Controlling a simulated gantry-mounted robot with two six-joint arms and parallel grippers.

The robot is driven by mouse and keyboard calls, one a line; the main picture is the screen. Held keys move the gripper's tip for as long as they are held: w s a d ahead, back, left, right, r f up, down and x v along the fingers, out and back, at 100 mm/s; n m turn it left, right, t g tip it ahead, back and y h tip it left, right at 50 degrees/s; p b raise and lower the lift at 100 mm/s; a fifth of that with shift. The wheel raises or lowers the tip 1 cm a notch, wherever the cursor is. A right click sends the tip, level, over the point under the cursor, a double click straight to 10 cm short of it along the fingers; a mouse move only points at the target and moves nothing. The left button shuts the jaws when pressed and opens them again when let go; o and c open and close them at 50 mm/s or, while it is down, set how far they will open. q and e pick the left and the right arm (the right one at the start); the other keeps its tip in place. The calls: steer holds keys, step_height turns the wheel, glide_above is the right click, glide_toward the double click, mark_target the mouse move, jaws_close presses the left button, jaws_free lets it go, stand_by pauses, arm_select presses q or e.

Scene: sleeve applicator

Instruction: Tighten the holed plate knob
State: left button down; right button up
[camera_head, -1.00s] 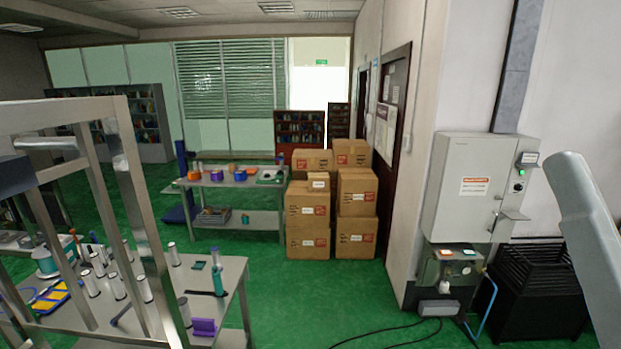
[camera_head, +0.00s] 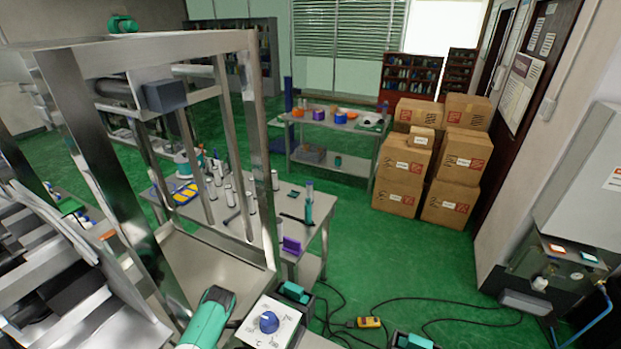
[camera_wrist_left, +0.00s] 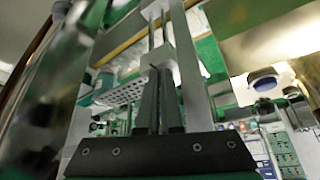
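A grey plate with rows of holes (camera_wrist_left: 125,93) shows in the left wrist view, left of my left gripper's fingers. I cannot make out a knob on it. A blue knob on a white dial face (camera_head: 269,322) is at the bottom of the head view; a blue-topped round knob (camera_wrist_left: 264,80) shows at right in the left wrist view. My left gripper (camera_wrist_left: 158,72) has its two grey fingers close together, with nothing visible held between them. It is not clearly visible in the head view. My right gripper is in neither current view.
A metal frame (camera_head: 150,42) stands at left. Behind it is a table (camera_head: 265,222) with upright cylinders and a purple block. Cardboard boxes (camera_head: 403,190) are stacked at the back. Cables and a yellow device (camera_head: 369,322) lie on the green floor, which is otherwise mostly clear centre right.

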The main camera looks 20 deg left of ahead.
arm_select(q)
step_height(320, 180, up, 6)
steer(key=d+p, duration=0.1)
steer(key=p, duration=0.6)
stand_by(0.7)
